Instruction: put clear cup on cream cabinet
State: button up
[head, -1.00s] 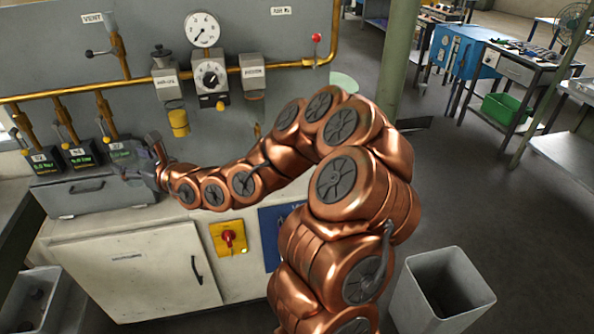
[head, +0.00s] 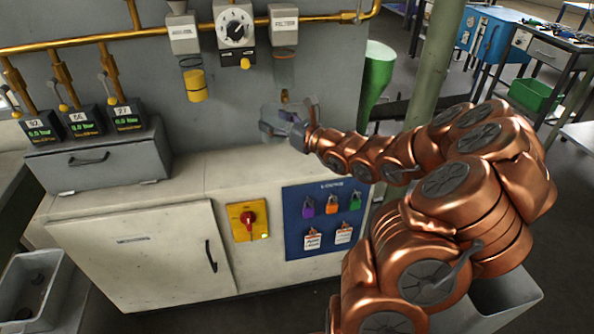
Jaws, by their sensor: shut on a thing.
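My gripper (head: 283,118) is above the right part of the cabinet top, in front of the grey panel. It is shut on what looks like the clear cup (head: 274,114), a pale see-through shape that is hard to make out between the grey fingers. The cup is clear of the cabinet top, and its far side is hidden.
A grey drawer box (head: 95,165) with several small gauges takes up the cabinet top's left end. A red switch (head: 247,219) and blue lock board (head: 325,218) are on the front. The middle of the top is free.

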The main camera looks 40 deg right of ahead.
jog(key=s+d+f+b, duration=0.4)
jog(key=s+d+f, duration=0.3)
jog(key=d+f, duration=0.15)
jog(key=w, duration=0.5)
jog(key=w+f, duration=0.1)
jog(key=w, duration=0.4)
jog(key=w+f, duration=0.1)
jog(key=w, duration=0.4)
jog(key=shift+w+d+f, duration=0.1)
jog(key=shift+w+d, duration=0.05)
jog(key=shift+w, duration=0.2)
jog(key=shift+f, duration=1.75)
jog(key=shift+f, duration=0.2)
jog(key=o, duration=1.2)
jog(key=shift+o, duration=0.2)
jog(key=shift+r, duration=0.2)
